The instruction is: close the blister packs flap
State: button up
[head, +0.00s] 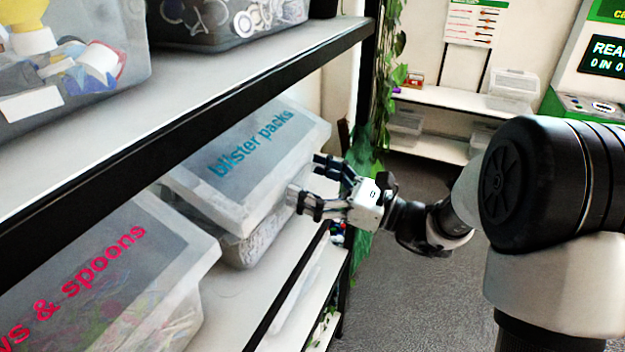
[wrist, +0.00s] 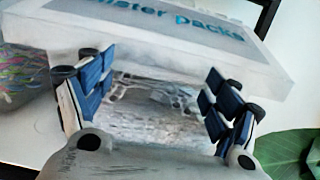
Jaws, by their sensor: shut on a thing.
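The blister packs flap (head: 235,180) is a pale translucent lid with blue lettering on the lower shelf in the head view. It sits tilted over its clear bin (head: 255,243), and its front rim juts past the bin wall. My gripper (head: 305,177) is at the right front edge of the flap, its two fingers well apart but holding on its rim. In the wrist view the flap (wrist: 150,42) crosses the top, with the fingertips against its lower edge. Silvery packs show through the bin wall (wrist: 155,108) between the fingers. The exact contact is partly hidden.
A bin with pink lettering ending in "spoons" (head: 115,270) stands to the left on the same shelf. The upper shelf (head: 190,95) with filled bins runs close above. Hanging leaves (head: 385,90) are by the shelf post. Open floor (head: 405,290) lies to the right.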

jog(key=shift+s+a+f, duration=0.15)
jog(key=shift+f, duration=0.6)
jog(key=o, duration=1.3)
jog(key=shift+w+a, duration=0.3)
jog(key=shift+o, duration=0.7)
jog(key=shift+s+d+r, duration=0.1)
jog(key=shift+d+r, duration=0.1)
jog(key=v, duration=1.2)
jog(key=shift+r, duration=0.15)
